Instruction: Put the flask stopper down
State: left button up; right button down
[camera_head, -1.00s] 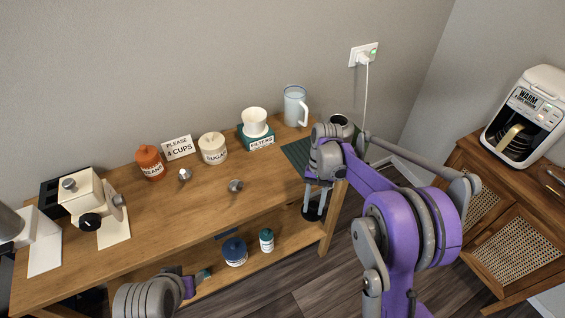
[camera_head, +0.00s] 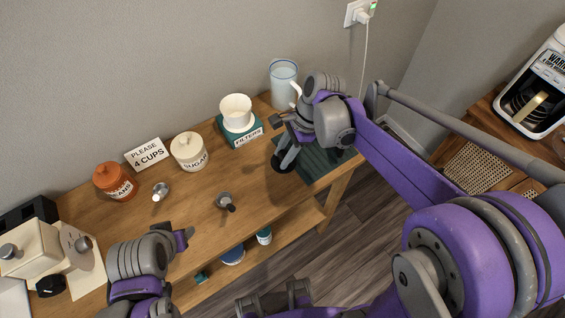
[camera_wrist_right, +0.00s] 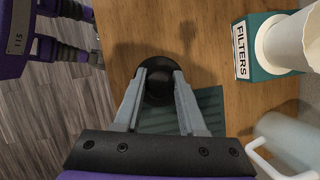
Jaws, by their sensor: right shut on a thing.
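The flask stopper (camera_wrist_right: 157,82) is a black round piece between the fingertips of my right gripper (camera_wrist_right: 158,86). In the head view the stopper (camera_head: 283,164) shows at the left edge of the dark green mat (camera_head: 318,168), and my right gripper (camera_head: 288,150) points down at it. Whether the stopper touches the tabletop (camera_head: 255,190) or hangs just above it, I cannot tell. My left gripper (camera_head: 183,240) is low at the left, over the table's front; its fingers are not clear. The flask is not seen; my right arm hides part of the mat.
The filters box with white cup (camera_head: 237,114) and the glass jug (camera_head: 283,84) stand behind the stopper. The sugar jar (camera_head: 189,151), orange beans jar (camera_head: 116,182) and small metal pieces (camera_head: 225,201) are farther left. Bare wood lies left of the stopper.

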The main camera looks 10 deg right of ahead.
pick_arm(q)
jog(key=shift+f, duration=0.25)
pick_arm(e)
jog(key=shift+w+f, duration=0.1)
jog(key=shift+f, duration=2.6)
jog(key=shift+f, duration=0.1)
pick_arm(q)
jog(key=shift+f+b, duration=0.2)
jog(key=shift+b, duration=0.15)
pick_arm(e)
jog(key=shift+f, duration=0.15)
jog(key=shift+c, duration=2.4)
grip_release()
pick_arm(q)
jog(key=shift+r, duration=0.15)
pick_arm(e)
jog(key=shift+r, duration=0.2)
